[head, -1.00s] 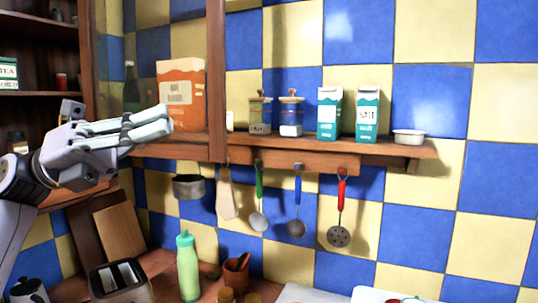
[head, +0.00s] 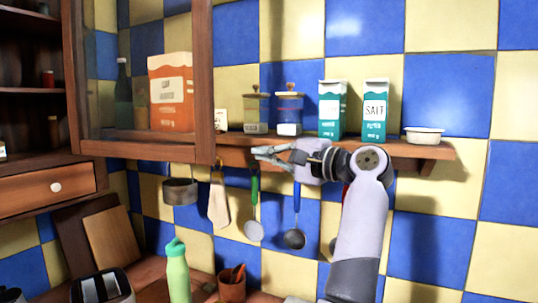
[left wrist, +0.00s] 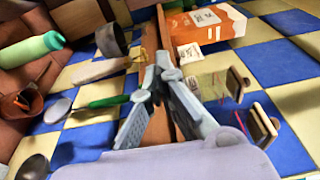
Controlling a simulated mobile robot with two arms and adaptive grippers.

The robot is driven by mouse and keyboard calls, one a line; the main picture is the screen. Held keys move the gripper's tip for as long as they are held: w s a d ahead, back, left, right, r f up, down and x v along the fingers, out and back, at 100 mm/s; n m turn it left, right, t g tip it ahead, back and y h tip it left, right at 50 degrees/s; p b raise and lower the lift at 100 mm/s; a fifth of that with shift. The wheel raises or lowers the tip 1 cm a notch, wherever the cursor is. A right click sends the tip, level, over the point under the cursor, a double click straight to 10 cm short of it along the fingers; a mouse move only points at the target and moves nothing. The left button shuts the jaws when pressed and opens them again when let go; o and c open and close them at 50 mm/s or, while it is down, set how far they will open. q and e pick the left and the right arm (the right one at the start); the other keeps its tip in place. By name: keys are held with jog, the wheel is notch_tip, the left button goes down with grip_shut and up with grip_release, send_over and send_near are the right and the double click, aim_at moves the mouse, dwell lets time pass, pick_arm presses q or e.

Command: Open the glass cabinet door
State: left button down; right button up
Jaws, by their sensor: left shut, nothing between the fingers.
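The glass cabinet door (head: 204,100), a brown wood frame with a clear pane, stands swung out at the left of the head view, in front of the back shelf. An orange box shows through its glass. The shelves of the cabinet (head: 35,92) to its left are exposed. My left gripper (head: 262,153) is shut and empty, right of the door's lower free corner and just below the shelf edge, fingers pointing left. In the left wrist view its fingers (left wrist: 165,75) converge over a brown wooden edge; contact cannot be told. My right gripper is not in view.
The shelf (head: 430,152) holds canisters (head: 289,112), teal cartons (head: 375,110) and a white bowl (head: 424,134). A green-handled ladle (head: 254,205) and other utensils hang close below my gripper. A green bottle (head: 177,272) stands on the counter.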

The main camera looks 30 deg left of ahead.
pick_arm(q)
jog(key=s+a+p, duration=0.2)
jog(key=a+p, duration=0.3)
jog(key=a, duration=0.4)
jog(key=shift+s+f, duration=0.2)
jog(key=shift+s, duration=0.1)
